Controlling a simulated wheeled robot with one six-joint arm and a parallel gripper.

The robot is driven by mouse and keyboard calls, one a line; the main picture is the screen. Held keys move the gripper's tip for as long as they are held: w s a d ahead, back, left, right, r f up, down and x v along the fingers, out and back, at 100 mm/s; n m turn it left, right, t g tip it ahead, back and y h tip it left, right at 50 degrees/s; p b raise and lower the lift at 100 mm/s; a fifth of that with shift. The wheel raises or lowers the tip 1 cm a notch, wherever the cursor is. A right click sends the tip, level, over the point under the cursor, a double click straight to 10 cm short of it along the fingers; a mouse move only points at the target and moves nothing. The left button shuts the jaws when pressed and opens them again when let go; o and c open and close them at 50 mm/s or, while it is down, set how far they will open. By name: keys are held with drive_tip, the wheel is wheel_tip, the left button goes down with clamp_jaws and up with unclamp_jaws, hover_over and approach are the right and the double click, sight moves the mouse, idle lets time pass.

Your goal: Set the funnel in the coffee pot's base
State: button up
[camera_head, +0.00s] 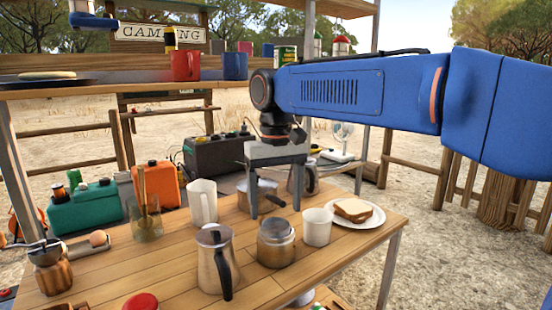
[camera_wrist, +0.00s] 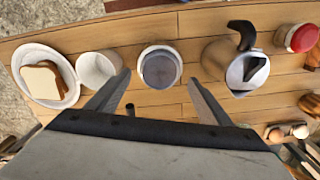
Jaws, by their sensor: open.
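A squat metal pot base (camera_head: 276,246) stands upright on the wooden table, left of a white mug. In the wrist view its round mouth (camera_wrist: 160,68) shows a grey disc inside a pale rim. I cannot tell whether that disc is the funnel, and I make out no separate funnel. A metal coffee pot (camera_head: 213,262) with a black handle and lid stands to its left; it also shows in the wrist view (camera_wrist: 222,58). My gripper (camera_head: 276,206) is open and empty, pointing down behind the base in the head view. Its fingertips are apart from it.
A white mug (camera_head: 317,228) and a plate (camera_head: 370,219) with a sandwich stand right of the base. A tall white mug (camera_head: 203,203), a glass jar (camera_head: 146,228) and a grinder (camera_head: 51,272) stand left.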

wheel_tip(320, 180, up, 14)
idle(0.5)
